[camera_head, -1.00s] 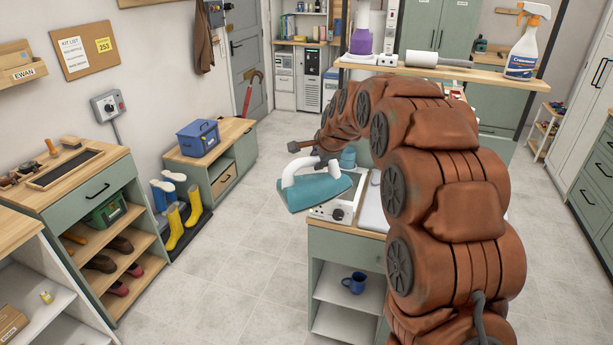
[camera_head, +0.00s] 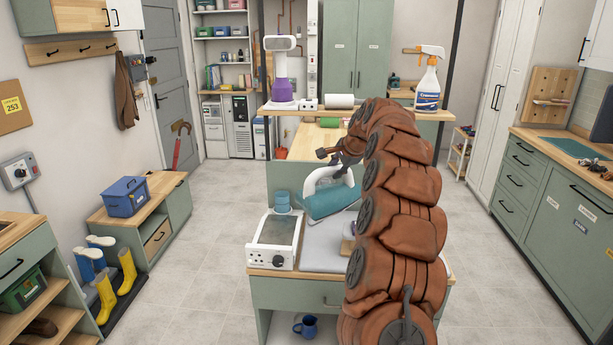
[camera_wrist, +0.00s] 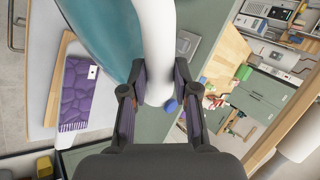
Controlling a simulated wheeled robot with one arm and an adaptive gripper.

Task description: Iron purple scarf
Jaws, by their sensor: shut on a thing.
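A large iron with a teal body (camera_head: 325,203) and a white arched handle (camera_head: 322,176) is in my gripper, above the far part of the central worktop. My gripper (camera_wrist: 158,88) is shut on the white handle in the wrist view, and the teal body (camera_wrist: 100,30) fills the upper left there. The purple scarf (camera_wrist: 77,95), patterned and with a pale fringe at one end, lies flat on a wooden board at the left of the wrist view, apart from the iron. In the head view my arm hides most of that area.
A white control box (camera_head: 273,243) with a dark top stands on the worktop's left front, with teal containers (camera_head: 282,202) behind it. A raised shelf at the back holds a spray bottle (camera_head: 428,84) and a purple-and-white device (camera_head: 282,82).

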